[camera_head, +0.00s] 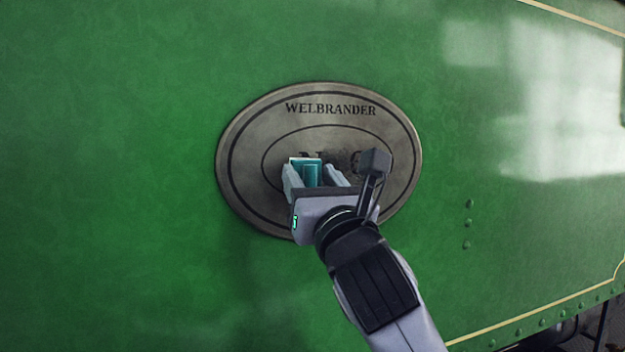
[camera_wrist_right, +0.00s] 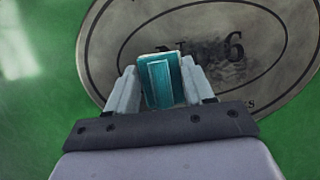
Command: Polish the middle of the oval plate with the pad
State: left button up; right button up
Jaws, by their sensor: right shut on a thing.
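The oval plate (camera_head: 245,170) is grey metal, lettered "WELBRANDER", and is fixed to a green panel. In the right wrist view the plate (camera_wrist_right: 105,50) shows a "6" and a dark smudge around the middle, just right of the pad. My right gripper (camera_head: 315,172) is in front of the plate's middle and lower left. It is shut on the teal pad (camera_head: 311,172), which also shows between the fingers in the right wrist view (camera_wrist_right: 161,80). The pad is at or close to the plate; I cannot tell if it touches. My left gripper is not in view.
The green panel (camera_head: 110,150) around the plate is flat and clear. A short row of rivets (camera_head: 467,217) is right of the plate. A cream line and more rivets run along the panel's lower right edge.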

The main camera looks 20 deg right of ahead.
jog(key=shift+w+p, duration=0.3)
jog(key=shift+w, duration=0.5)
jog(key=shift+d+r+p, duration=0.1)
jog(key=shift+d+p, duration=0.55)
jog(key=shift+d, duration=0.45)
jog(key=shift+d+p, duration=0.3)
jog(key=shift+d, duration=0.45)
